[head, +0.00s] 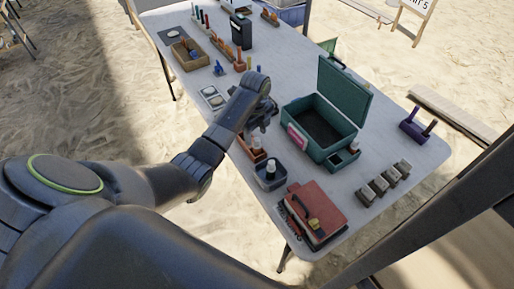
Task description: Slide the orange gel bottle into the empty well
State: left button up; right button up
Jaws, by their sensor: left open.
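My left gripper (262,127) is open, over the near-left part of the table. It hangs just above an orange-brown open container (240,146), which it partly covers. A small pale bottle-like item (256,142) stands in that container under the fingers. It is too small to tell whether it is the orange gel bottle. I see no gap or contact clearly between fingers and item. Directly in front stands a blue-grey bin (270,181) with a white-capped item in it. Which well is the empty one cannot be made out. My right gripper is not in view.
An open teal toolbox (299,110) stands right of the gripper, lid raised. A red case (322,206) lies at the near edge. Several small grey blocks (378,184) and a purple stand (412,132) are to the right.

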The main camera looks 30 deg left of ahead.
aim_at(257, 139)
pick_arm(q)
jog(key=shift+s+d+f, duration=0.1)
jog(key=shift+d+f, duration=0.05)
jog(key=shift+f, duration=0.95)
jog(key=shift+s+d+f, duration=0.1)
jog(key=shift+d+f, duration=0.05)
jog(key=shift+f, duration=0.9)
jog(key=c, duration=1.1)
